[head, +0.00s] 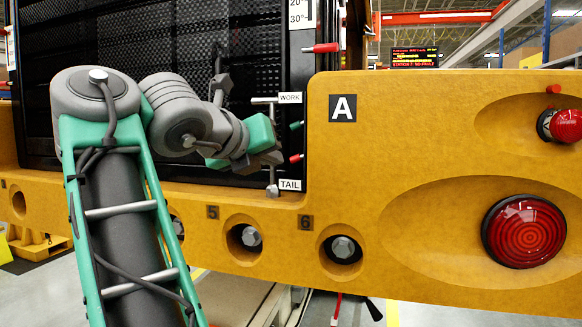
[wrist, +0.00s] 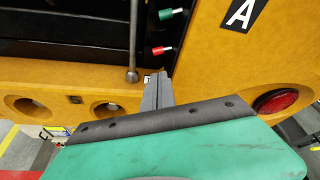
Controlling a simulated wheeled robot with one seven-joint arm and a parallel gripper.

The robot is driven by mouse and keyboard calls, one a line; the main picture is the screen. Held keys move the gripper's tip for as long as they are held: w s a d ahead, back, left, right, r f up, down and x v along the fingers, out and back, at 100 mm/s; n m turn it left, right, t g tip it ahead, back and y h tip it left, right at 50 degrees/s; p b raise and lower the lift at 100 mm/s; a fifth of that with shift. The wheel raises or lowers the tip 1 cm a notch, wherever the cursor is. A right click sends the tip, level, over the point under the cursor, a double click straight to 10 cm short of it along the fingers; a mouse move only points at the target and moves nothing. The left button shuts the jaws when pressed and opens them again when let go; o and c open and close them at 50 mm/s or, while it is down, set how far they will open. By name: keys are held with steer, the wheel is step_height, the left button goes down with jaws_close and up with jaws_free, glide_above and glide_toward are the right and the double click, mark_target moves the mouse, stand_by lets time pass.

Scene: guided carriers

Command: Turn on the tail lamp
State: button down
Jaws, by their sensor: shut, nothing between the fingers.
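The large round red lamp (head: 524,231) sits in the oval recess on the right of the yellow panel and shows no clear glow. It also shows in the wrist view (wrist: 275,101). A grey vertical rod with a rounded end (head: 272,188) stands beside the TAIL label (head: 289,185); the wrist view shows its rod and ball end (wrist: 132,74). The middle of the rod is hidden behind my gripper in the head view. My gripper (head: 277,157) is shut and empty, its fingertips (wrist: 157,78) just right of the ball end in the wrist view. Contact cannot be told.
The WORK label (head: 290,97) is above, near a grey horizontal bar (head: 263,101). Green (wrist: 172,14) and red (wrist: 163,50) knobs stick out close to my fingers. Another red knob (head: 321,48) is higher. Bolts (head: 343,247) sit recessed in the yellow panel (head: 400,130).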

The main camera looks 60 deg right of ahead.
mark_target(299, 159)
steer(key=b+x, duration=0.1)
steer(key=x, duration=0.9)
steer(key=shift+w, duration=0.2)
